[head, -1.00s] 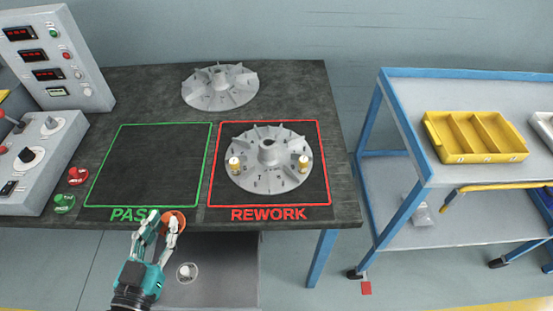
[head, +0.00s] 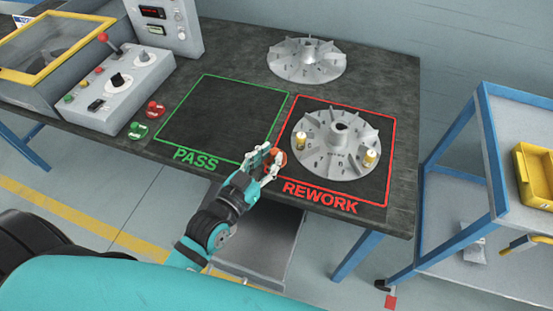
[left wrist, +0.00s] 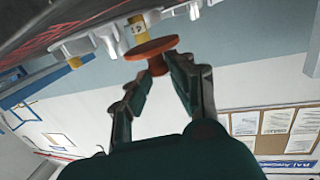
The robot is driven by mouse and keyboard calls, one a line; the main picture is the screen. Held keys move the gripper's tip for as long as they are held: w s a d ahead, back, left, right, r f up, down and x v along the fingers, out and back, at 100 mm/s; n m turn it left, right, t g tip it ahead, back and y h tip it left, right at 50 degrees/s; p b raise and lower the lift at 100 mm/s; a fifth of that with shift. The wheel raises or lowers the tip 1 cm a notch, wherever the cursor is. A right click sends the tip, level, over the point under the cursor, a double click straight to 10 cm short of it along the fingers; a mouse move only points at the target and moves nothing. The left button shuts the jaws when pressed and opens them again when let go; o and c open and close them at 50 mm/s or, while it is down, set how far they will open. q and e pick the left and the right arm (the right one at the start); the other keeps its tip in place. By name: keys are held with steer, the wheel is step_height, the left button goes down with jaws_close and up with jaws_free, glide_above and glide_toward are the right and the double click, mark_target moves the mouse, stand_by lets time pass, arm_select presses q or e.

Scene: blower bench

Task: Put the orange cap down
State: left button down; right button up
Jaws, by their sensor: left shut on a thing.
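My left gripper (head: 266,161) is shut on the orange cap (head: 275,159), over the bench near the gap between the green PASS square (head: 206,125) and the red REWORK square (head: 369,192). In the left wrist view, the round orange cap (left wrist: 152,48) shows at the fingertips (left wrist: 158,80), its narrower stem towards the fingers. I cannot tell whether the cap touches the bench. A grey finned impeller (head: 335,157) with two brass-coloured weights sits in the REWORK square, just right of the cap. My right gripper is not in view.
The PASS square is empty. A second impeller (head: 307,60) stands at the back of the bench. Red (head: 155,109) and green (head: 138,130) pieces lie left of PASS, beside a control box (head: 118,90). A blue-framed cart (head: 511,145) with a yellow tray stands at the right.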

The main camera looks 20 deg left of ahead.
arm_select(q)
steer(key=shift+w+d+f, duration=0.1)
steer(key=shift+w+d, duration=0.45)
steer(key=shift+w, duration=0.3)
steer(key=shift+f, duration=1.8)
steer(key=shift+f, duration=0.1)
steer(key=c, duration=1.1)
jaws_free()
steer(key=shift+c, duration=0.2)
